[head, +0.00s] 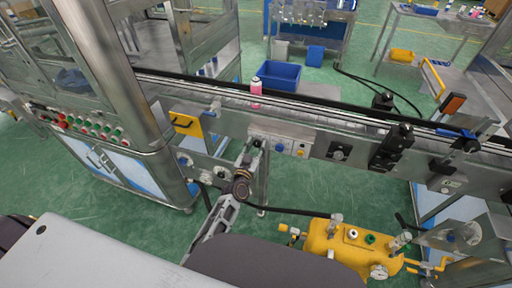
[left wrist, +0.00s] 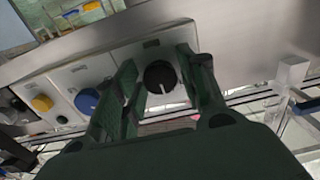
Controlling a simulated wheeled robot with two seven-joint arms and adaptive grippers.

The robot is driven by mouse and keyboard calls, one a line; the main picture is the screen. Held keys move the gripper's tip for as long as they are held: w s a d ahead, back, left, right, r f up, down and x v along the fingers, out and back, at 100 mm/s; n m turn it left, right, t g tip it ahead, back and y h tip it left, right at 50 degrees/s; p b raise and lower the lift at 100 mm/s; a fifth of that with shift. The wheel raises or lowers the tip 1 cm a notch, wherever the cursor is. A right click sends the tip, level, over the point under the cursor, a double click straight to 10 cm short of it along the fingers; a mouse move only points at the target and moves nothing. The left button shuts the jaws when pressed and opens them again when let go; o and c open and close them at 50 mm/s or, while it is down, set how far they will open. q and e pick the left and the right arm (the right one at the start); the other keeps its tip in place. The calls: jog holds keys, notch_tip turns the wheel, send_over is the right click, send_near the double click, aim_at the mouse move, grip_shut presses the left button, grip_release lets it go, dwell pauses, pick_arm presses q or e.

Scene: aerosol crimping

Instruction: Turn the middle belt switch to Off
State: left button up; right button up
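The belt switch is a black round knob (left wrist: 160,77) with a white pointer line, on a pale control plate on the conveyor's side. In the left wrist view its pointer aims towards the bottom of the picture. My left gripper (left wrist: 156,66) is open, with one dark green finger on each side of the knob. A narrow gap shows on the left side; contact on the right side is unclear. In the head view my left gripper (head: 251,147) is at the left end of the control plate (head: 289,140) and hides the knob. My right gripper is not in view.
A blue knob (left wrist: 87,101) and a yellow knob (left wrist: 42,103) sit on the plate left of the fingers. A pink bottle (head: 256,88) stands on the conveyor above. A yellow tank (head: 345,243) stands on the floor at lower right. A machine cabinet (head: 118,165) is at left.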

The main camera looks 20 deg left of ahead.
pick_arm(q)
jog(key=c, duration=0.5)
jog(key=shift+c, duration=0.5)
jog(key=shift+n, duration=0.5)
jog(key=shift+r+n+p, duration=0.1)
jog(key=shift+n+p, duration=0.25)
jog(key=shift+n, duration=0.45)
jog(key=shift+n+p, duration=0.3)
jog(key=shift+n, duration=2)
jog(key=shift+n+p, duration=0.3)
jog(key=shift+n, duration=1.1)
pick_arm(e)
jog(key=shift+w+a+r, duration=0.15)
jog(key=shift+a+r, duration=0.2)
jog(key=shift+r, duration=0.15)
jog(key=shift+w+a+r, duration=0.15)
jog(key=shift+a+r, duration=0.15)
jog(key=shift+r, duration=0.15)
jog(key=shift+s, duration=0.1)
